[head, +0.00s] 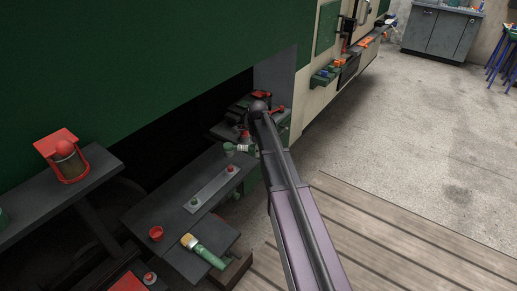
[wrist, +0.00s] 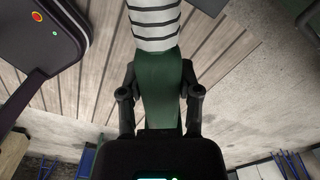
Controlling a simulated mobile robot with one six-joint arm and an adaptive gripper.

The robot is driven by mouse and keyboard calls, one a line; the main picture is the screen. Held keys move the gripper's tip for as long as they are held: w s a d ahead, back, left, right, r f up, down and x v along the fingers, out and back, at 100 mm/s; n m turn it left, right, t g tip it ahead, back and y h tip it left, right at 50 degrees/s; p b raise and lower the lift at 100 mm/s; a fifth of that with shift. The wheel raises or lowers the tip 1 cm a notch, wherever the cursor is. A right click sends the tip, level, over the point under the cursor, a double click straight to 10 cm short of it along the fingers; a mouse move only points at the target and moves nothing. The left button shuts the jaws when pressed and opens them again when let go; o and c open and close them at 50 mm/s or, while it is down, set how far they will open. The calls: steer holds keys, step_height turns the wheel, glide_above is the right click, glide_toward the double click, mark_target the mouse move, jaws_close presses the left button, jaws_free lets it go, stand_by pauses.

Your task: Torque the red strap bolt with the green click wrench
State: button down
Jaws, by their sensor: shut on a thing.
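My gripper (wrist: 160,92) is shut on a green handle in the wrist view, a finger on each side. I take this to be the green click wrench (wrist: 158,70); a white section with dark bands continues from it to the top edge. In the head view, a green and white piece (head: 245,149), probably the same wrench, shows left of my arm, above the bench's far end. My fingers cannot be made out there. The red strap bolt (head: 230,169) stands on the far end of a pale grey strap (head: 211,187), just below that piece. Contact between them cannot be told.
A green bolt (head: 195,200) stands on the strap's near end. A red cup (head: 156,233) and a green-handled brush (head: 203,251) lie nearer. A red-framed lantern-like item (head: 67,160) stands on the left shelf. The green tram side (head: 130,60) overhangs the dark recess.

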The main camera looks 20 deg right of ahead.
steer(key=shift+s, duration=0.1)
steer(key=shift+f, duration=0.1)
steer(key=shift+f, duration=0.15)
steer(key=shift+f+b, duration=2.55)
steer(key=shift+b, duration=0.25)
steer(key=shift+f+b, duration=1.6)
steer(key=c, duration=0.9)
jaws_free()
jaws_close()
steer(key=shift+s+a+m, duration=0.15)
steer(key=shift+s+m, duration=0.15)
steer(key=shift+s, duration=0.1)
